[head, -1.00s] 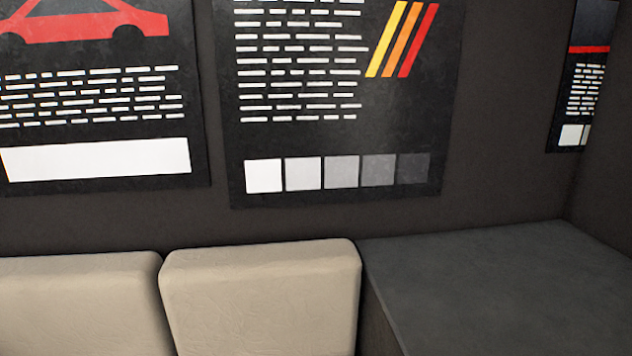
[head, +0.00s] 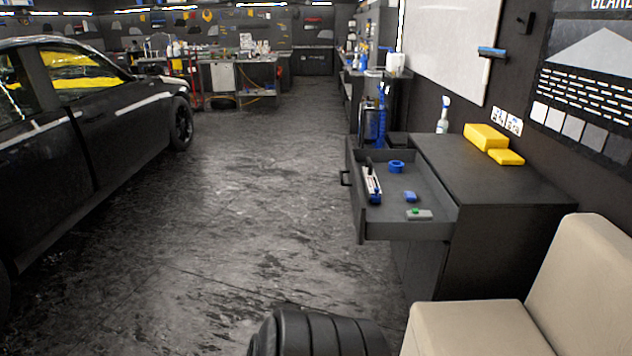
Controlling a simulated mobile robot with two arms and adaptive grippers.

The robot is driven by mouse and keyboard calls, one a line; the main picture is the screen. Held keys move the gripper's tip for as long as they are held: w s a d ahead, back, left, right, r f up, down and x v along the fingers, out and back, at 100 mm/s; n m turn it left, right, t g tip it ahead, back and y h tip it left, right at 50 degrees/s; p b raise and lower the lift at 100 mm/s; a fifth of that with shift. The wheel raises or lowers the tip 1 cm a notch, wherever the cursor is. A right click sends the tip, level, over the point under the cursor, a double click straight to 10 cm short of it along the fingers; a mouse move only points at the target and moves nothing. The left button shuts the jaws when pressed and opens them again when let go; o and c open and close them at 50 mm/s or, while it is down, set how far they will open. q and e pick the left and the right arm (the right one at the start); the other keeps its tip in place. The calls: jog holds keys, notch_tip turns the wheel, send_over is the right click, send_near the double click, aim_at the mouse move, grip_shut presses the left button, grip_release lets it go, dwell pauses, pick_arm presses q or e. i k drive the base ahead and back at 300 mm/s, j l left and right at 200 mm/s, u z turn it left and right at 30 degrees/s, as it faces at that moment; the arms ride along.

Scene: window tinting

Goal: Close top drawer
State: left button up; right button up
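The top drawer (head: 440,212) of a dark cabinet (head: 505,235) is pulled out toward the left, at the right of the head view. Its dark handle (head: 345,178) is on the front panel facing the aisle. Inside lie a blue ring of tape (head: 396,167), a small blue piece (head: 410,196), a grey tool with a green spot (head: 419,214) and a long white-and-blue tool (head: 372,184). Neither of my grippers shows in the view.
Yellow blocks (head: 486,137) and a spray bottle (head: 443,115) stand on the cabinet top. A beige seat (head: 475,328) is in front of the cabinet, with a black ribbed object (head: 318,332) beside it. A black car (head: 80,140) is at left. The floor between (head: 260,200) is open.

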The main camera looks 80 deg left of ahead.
aim_at(386, 220)
jog(key=j+u, duration=0.1)
jog(key=u, duration=0.35)
jog(key=j+u, duration=0.15)
jog(key=u, duration=0.25)
jog(key=j+u, duration=0.15)
jog(key=u, duration=0.3)
jog(key=j+u, duration=0.15)
jog(key=u, duration=0.3)
jog(key=j+u, duration=0.1)
jog(key=u, duration=0.3)
jog(key=i+j+u, duration=0.1)
jog(key=i+j, duration=0.1)
jog(key=j, duration=0.25)
jog(key=i+j+z, duration=0.1)
jog(key=z, duration=0.8)
jog(key=i+j, duration=0.05)
